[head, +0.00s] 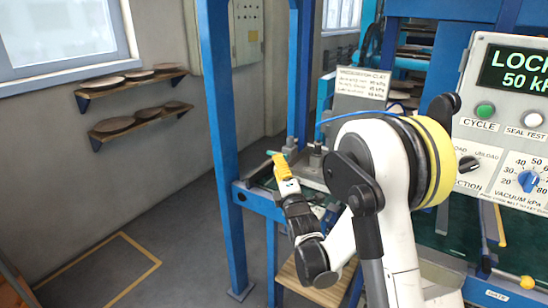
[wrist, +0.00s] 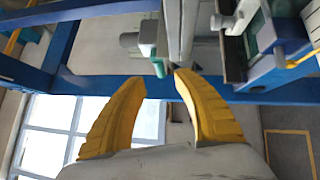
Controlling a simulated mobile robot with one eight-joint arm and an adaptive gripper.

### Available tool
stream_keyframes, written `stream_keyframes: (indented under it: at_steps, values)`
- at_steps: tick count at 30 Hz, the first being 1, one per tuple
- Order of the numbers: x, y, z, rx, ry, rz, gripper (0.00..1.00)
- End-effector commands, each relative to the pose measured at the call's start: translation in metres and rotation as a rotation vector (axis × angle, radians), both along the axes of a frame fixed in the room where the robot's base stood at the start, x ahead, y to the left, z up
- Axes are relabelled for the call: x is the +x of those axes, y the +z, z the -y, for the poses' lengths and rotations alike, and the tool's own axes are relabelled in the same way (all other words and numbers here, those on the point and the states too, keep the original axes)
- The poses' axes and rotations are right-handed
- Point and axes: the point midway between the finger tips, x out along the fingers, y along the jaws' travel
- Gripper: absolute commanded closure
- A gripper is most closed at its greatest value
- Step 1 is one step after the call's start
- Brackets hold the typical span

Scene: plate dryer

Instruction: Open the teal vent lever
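The teal vent lever (head: 272,153) shows as a small teal tip just past my gripper's yellow fingers in the head view. In the wrist view a green-teal end piece (wrist: 158,68), which looks like the lever, lies between and just beyond the fingertips. My gripper (head: 281,166) is at the left end of the blue-framed machine. In the wrist view my gripper (wrist: 159,73) has its two yellow fingers apart, with nothing clearly held. I cannot tell whether a finger touches the lever. The lever's base is mostly hidden.
Blue posts (head: 222,130) stand close to my gripper. A metal fitting (head: 316,158) is just right of it. The control panel (head: 510,125) at right reads "LOCK" and "50 kP", partly cut off. A printed sign (head: 362,85) stands behind. Floor at left is clear.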

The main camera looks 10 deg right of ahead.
Motion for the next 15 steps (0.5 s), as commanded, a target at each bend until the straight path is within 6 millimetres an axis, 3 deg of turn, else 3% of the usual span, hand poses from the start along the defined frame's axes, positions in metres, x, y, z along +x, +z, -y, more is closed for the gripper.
stream_keyframes:
  at_steps: [7, 15]
  values:
    - [0.047, 0.004, -0.001, 0.0, 0.0, -0.001, 0.63]
    - [0.065, 0.009, -0.001, 0.001, 0.0, -0.001, 0.63]
